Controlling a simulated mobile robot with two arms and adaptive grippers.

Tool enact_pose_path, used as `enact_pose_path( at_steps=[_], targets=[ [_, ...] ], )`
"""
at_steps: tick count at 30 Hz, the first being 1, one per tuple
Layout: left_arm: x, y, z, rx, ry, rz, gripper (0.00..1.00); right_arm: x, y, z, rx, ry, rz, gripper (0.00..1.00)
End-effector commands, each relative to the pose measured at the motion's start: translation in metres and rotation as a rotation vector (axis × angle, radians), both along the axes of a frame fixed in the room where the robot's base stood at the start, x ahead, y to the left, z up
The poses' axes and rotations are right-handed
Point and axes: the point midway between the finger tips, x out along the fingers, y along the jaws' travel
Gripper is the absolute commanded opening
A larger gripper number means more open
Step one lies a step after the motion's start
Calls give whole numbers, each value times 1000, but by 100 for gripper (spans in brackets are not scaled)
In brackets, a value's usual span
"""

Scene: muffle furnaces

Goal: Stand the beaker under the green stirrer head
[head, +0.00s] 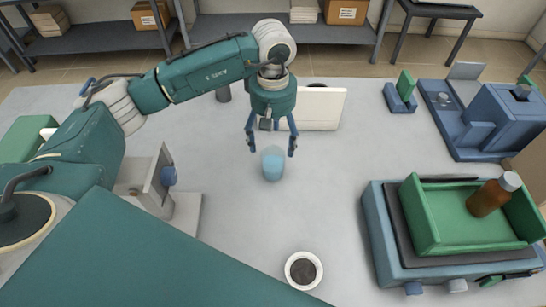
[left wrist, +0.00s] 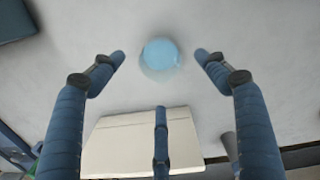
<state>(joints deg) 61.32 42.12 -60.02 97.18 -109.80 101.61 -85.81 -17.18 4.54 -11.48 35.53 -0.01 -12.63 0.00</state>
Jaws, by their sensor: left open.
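The beaker (head: 273,165) is a small clear cup with light blue contents, upright on the grey table near the middle of the head view. My left gripper (head: 271,148) points down at it, open, with its fingertips above and behind the beaker. In the left wrist view the beaker (left wrist: 160,56) shows between the spread fingertips, apart from both. A green block (head: 25,138) stands at the far left, partly hidden by my arm; I cannot tell whether it is the green stirrer head. My right gripper is not in view.
A white box-like item (head: 325,108) lies behind the gripper. A white cup (head: 303,270) is in front. A green tray (head: 440,248) with a brown bottle (head: 489,197) sits at right.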

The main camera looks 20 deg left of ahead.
Motion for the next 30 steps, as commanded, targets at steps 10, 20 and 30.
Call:
enact_pose_path(
  at_steps=[10,20,30],
  targets=[
    [0,0,-6,2,6,894,74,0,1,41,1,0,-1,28],
    [-2,2,-16,3,3,1518,74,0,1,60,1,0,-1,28],
    [-2,2,-55,4,3,1587,74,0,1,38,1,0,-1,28]
  ],
)
